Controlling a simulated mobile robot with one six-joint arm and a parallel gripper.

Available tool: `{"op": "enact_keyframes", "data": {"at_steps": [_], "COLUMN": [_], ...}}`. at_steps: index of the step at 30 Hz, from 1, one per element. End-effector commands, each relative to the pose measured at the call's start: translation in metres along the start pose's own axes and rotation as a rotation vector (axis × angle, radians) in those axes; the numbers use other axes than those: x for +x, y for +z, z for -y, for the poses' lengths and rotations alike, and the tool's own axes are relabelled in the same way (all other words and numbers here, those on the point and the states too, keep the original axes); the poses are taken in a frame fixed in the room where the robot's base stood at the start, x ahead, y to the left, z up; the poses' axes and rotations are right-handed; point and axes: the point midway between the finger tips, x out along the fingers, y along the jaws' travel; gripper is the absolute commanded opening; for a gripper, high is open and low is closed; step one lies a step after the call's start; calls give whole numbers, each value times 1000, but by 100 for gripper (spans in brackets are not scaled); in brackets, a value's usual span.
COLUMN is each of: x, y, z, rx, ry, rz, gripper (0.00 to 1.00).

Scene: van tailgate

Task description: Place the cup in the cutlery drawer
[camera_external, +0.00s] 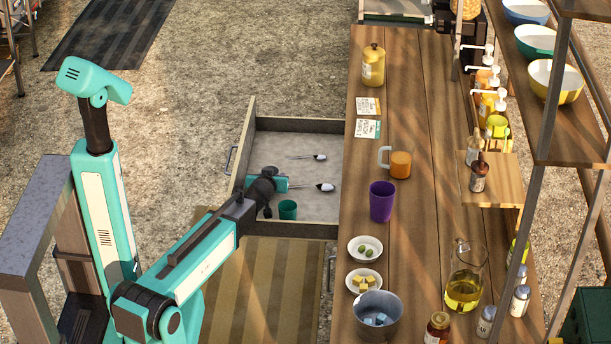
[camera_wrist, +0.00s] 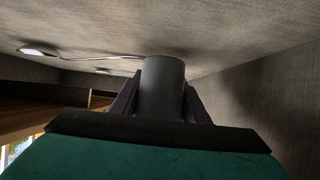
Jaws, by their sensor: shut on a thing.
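The cutlery drawer (camera_external: 319,208) is pulled out from the counter's left side. Two spoons, an upper one (camera_external: 307,156) and a lower one (camera_external: 313,188), lie on its floor. My gripper (camera_external: 284,196) is inside the drawer near its front left corner. In the wrist view the cup (camera_wrist: 162,88) is a dark cylinder between my two fingers. Whether its base touches the floor is hard to tell. Spoons also show in the wrist view (camera_wrist: 37,51).
The drawer's walls stand close around my gripper. On the wooden counter (camera_external: 420,240) are a purple cup (camera_external: 381,202), an orange mug (camera_external: 400,164), a yellow canister (camera_external: 373,66), small bowls (camera_external: 365,249), a grey pot (camera_external: 378,315) and a glass jug (camera_external: 464,285).

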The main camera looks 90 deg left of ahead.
Motion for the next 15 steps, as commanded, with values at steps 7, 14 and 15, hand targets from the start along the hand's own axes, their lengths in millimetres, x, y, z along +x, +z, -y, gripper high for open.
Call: {"op": "enact_keyframes", "data": {"at_steps": [7, 14, 15], "x": [3, 4, 4], "y": [6, 8, 8], "z": [0, 0, 0], "rx": [1, 1, 1], "ry": [1, 0, 0], "rz": [-1, -1, -1], "gripper": [20, 20, 20]}}
